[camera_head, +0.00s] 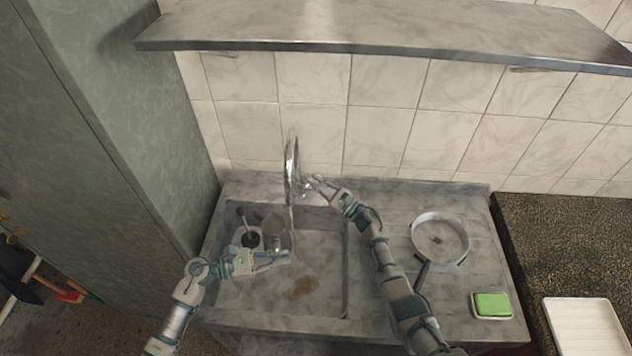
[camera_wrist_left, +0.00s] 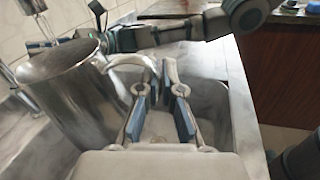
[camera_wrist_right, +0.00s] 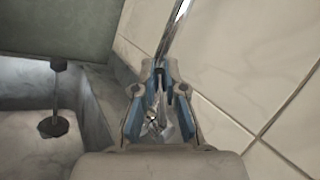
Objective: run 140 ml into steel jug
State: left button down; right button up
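The steel jug (camera_wrist_left: 70,95) stands upright in the sink, large at the left of the left wrist view; in the head view it is small (camera_head: 273,227). Its pale handle (camera_wrist_left: 127,61) reaches to my left gripper (camera_wrist_left: 163,72). The fingers are close together there, and I cannot tell whether they press on the handle. My right gripper (camera_head: 311,182) is beside the chrome faucet (camera_head: 291,165). In the right wrist view its fingers (camera_wrist_right: 159,68) stand apart, with chrome tap parts (camera_wrist_right: 156,122) between them. The jug's inside is hidden from the left wrist.
The sink (camera_head: 325,270) has a brown stain on its floor. A frying pan (camera_head: 439,238) and a green sponge (camera_head: 491,304) lie on the drainboard, right of my right arm. A shelf (camera_head: 370,38) runs above. A tall cabinet (camera_head: 110,110) bounds the left.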

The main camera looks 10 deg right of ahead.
jog(key=o, duration=0.5)
jog(key=shift+c, duration=0.2)
notch_tip(320, 180, up, 10)
jog(key=shift+w+f, duration=0.1)
